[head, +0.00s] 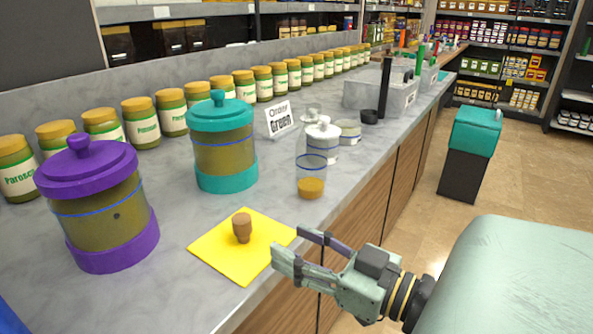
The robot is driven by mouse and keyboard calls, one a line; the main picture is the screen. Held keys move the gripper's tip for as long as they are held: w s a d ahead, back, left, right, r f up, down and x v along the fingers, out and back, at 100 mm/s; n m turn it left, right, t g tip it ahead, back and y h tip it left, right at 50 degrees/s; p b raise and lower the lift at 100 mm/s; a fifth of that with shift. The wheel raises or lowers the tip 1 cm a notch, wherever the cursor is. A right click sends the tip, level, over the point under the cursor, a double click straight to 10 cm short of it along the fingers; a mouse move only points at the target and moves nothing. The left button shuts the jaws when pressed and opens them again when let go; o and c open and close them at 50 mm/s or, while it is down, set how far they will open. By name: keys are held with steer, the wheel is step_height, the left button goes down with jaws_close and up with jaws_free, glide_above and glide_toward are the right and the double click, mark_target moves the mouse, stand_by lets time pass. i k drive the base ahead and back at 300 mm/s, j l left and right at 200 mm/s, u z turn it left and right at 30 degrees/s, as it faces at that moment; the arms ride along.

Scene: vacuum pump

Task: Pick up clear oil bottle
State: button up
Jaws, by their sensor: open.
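The clear oil bottle (311,170) stands upright on the grey counter, near its front edge. It is see-through glass with a blue line around it and amber oil at the bottom. A white lidded jar stands right behind it and shows partly through the glass. My gripper (290,247) is open and empty at the counter's front edge. It is nearer to the camera than the bottle, below it in the picture, with its fingers pointing left. The gripper is apart from the bottle. Whether the fingertips are above the counter or just off its edge I cannot tell.
A brown stopper (241,227) stands on a yellow mat (217,248) left of my gripper. A teal canister (223,150), a purple canister (97,205), a white jar (323,139) and a "Green" sign (281,118) stand around. Several yellow-lidded jars line the back.

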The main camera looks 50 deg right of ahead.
mark_target(313, 143)
steer(key=z, duration=1.45)
